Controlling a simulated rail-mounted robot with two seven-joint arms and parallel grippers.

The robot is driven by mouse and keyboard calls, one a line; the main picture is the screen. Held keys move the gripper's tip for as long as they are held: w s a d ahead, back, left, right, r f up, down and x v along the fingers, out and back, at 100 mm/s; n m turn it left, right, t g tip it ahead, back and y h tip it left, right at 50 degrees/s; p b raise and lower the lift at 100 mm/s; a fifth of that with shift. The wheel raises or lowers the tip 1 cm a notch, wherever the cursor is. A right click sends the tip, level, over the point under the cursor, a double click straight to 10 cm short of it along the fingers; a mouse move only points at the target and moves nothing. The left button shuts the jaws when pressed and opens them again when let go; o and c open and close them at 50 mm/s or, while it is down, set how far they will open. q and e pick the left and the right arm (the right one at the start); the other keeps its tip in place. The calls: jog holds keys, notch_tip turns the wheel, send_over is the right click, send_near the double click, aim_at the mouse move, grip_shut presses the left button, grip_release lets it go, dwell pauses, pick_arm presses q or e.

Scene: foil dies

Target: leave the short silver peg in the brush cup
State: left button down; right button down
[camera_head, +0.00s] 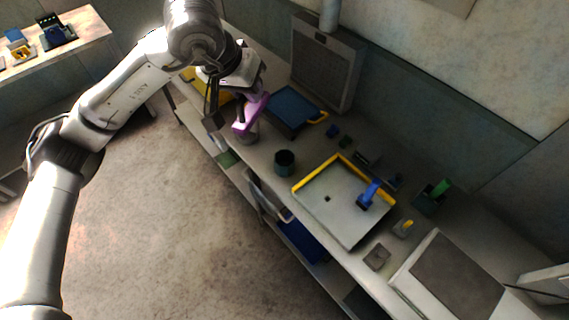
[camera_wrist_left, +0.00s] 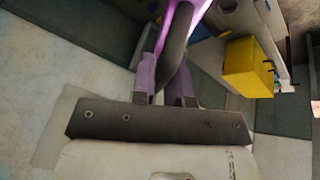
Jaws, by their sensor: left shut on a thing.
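My left gripper (camera_head: 250,110) is over the far left part of the bench. In the left wrist view its fingers are closed around a dark grey curved piece (camera_wrist_left: 176,48), with bright purple (camera_wrist_left: 188,6) beyond it. In the head view a purple part (camera_head: 250,113) shows at the gripper, just above a grey rounded thing (camera_head: 247,138); I cannot tell whether they touch. A dark round cup (camera_head: 284,168), possibly the brush cup, stands upright on the bench to the gripper's lower right. I cannot make out the short silver peg. My right gripper is not in view.
A grey tray with a yellow rim (camera_head: 341,228) lies right of the cup, with a blue tool (camera_head: 369,194) on it. A blue tray (camera_head: 291,108) lies behind the cup. A grey vented box (camera_head: 325,65) stands against the wall. Small blocks and holders line the bench's back.

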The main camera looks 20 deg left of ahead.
pick_arm(q)
jog(key=shift+w+r, duration=0.1)
jog(key=shift+w, duration=1.85)
jog(key=w+p, duration=0.3)
jog(key=w, duration=0.5)
jog(key=shift+w, duration=0.2)
